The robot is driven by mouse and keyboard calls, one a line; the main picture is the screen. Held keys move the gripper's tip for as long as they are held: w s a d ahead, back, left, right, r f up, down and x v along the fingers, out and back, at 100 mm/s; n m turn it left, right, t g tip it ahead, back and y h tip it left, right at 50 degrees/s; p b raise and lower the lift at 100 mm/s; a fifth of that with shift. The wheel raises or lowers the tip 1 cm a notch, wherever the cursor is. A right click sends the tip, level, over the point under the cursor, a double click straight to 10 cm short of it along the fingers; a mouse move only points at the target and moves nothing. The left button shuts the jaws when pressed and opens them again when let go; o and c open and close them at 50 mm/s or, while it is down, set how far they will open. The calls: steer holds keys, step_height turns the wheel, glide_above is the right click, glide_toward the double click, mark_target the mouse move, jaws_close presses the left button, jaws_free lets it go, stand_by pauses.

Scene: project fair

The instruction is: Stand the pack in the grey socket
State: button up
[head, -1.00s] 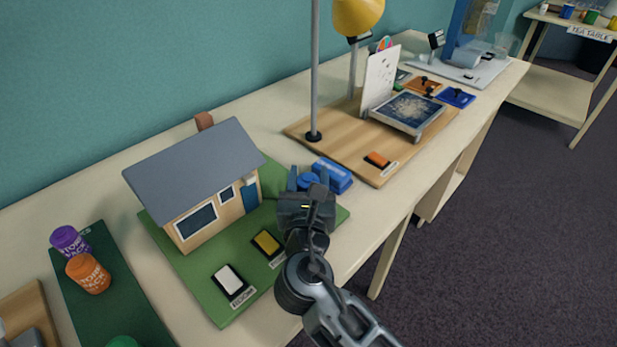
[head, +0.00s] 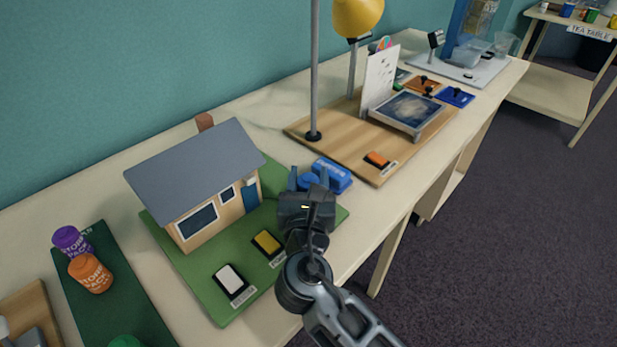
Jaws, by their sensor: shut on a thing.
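My gripper (head: 308,180) is over the right end of the green house board. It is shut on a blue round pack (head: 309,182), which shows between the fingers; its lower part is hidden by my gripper. A blue block with a pale label (head: 333,174) lies just beyond it; I cannot tell whether they touch. A purple pack (head: 70,240) and an orange pack (head: 90,273) stand on the dark green board (head: 130,300) at left. I cannot make out the grey socket clearly; my gripper and arm hide part of the board.
A model house (head: 205,190) stands left of my gripper, with a white switch (head: 230,279) and a yellow switch (head: 267,243) in front. Behind are a grey pole (head: 315,70), a yellow lamp (head: 357,15) and a wooden board (head: 350,155) with an orange switch (head: 377,159).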

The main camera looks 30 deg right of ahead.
steer(key=shift+f, duration=0.6)
stand_by(0.7)
steer(key=o, duration=0.9)
steer(key=shift+s, duration=0.1)
steer(key=shift+p+v, duration=1.1)
steer(key=shift+v, duration=4.3)
steer(key=shift+a, duration=0.1)
steer(key=shift+s, duration=0.1)
